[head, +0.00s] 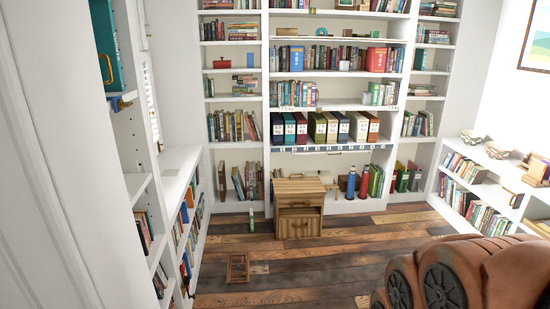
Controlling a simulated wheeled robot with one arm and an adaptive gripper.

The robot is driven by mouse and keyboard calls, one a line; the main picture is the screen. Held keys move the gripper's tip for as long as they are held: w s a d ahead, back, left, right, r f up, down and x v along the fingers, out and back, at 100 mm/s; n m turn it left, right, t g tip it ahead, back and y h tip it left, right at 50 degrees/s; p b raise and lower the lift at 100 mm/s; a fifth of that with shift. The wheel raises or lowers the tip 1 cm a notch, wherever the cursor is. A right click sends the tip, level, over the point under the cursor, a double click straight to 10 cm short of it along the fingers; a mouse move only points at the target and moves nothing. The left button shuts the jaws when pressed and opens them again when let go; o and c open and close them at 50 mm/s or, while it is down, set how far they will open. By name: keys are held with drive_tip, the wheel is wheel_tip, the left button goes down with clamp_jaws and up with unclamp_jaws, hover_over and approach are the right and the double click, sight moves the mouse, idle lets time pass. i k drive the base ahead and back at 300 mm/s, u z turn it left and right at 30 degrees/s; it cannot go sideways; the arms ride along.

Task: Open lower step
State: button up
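A small wooden cabinet (300,187) stands on the plank floor in front of the back bookcase. Its upper front shows a dark slot or recess. Its lower front panel (299,228) has a small handle near the middle and looks closed. Nothing in view is clearly a separate step, so I cannot tell which part is the lower step. A small brown wooden frame-like object (238,267) lies on the floor to the left and nearer to me. My gripper is not in view.
White bookcases full of books (335,127) line the back wall, with low shelves on the left (178,163) and right. A rounded brown leather-like object (480,270) fills the bottom right. Plank floor (330,265) is clear in the middle. A small item (251,219) stands left of the cabinet.

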sight(294, 222)
drive_tip(key=z, duration=0.2)
drive_tip(key=i, duration=1.7)
drive_tip(key=u, duration=0.45)
drive_tip(key=i, duration=1.4)
drive_tip(key=u, duration=0.4)
